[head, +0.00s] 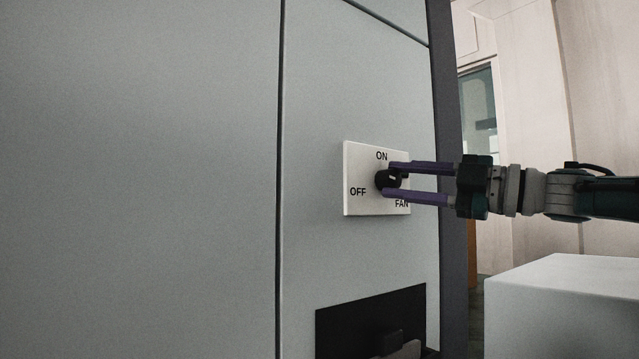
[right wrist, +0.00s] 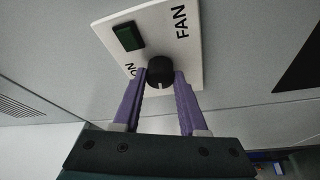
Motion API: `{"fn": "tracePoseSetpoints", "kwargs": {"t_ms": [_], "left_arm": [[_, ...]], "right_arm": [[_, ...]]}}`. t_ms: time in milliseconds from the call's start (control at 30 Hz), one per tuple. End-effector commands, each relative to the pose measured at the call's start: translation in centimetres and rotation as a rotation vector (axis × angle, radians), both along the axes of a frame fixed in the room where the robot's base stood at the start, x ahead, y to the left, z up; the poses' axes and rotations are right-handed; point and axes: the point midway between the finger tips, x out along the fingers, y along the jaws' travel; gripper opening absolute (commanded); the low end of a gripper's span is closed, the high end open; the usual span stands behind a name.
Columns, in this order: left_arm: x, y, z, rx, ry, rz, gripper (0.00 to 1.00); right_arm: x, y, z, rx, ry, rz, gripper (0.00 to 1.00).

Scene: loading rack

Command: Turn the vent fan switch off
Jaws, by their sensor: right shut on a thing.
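A white switch plate (head: 362,200) lettered ON at the top, OFF at the left and FAN at the lower right is on the grey panel. Its round black knob (head: 388,181) has a short white mark; I cannot tell the exact setting it points to. My right gripper (head: 389,180) reaches in from the right, its purple fingers shut on the knob, one on each side. In the right wrist view the knob (right wrist: 160,71) sits between the fingertips (right wrist: 160,76), its white mark on the gripper side. A dark green rectangle (right wrist: 128,36) is on the plate. My left gripper is out of view.
The grey panel (head: 200,180) fills the left, with a vertical seam. A black recess (head: 350,318) is below the plate. A white box-like block (head: 570,290) stands at the lower right, below my right arm. A door opening lies behind at right.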

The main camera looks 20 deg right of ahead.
Motion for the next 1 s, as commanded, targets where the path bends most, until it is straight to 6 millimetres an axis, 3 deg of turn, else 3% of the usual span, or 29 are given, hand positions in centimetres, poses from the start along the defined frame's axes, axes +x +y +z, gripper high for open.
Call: {"fn": "tracePoseSetpoints", "kwargs": {"t_ms": [400,933,967,1000], "left_arm": [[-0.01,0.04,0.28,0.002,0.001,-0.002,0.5],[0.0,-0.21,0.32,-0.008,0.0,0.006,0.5],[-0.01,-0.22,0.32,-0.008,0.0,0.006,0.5],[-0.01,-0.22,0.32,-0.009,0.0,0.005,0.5]], "right_arm": [[0.04,-0.06,0.1,-0.171,-0.058,-0.002,0.0],[0.04,-0.02,0.08,-0.194,-0.067,-0.001,0.0],[0.04,-0.02,0.08,-0.194,-0.067,-0.001,0.43],[0.03,-0.01,0.08,-0.194,-0.067,-0.001,0.47]]}}
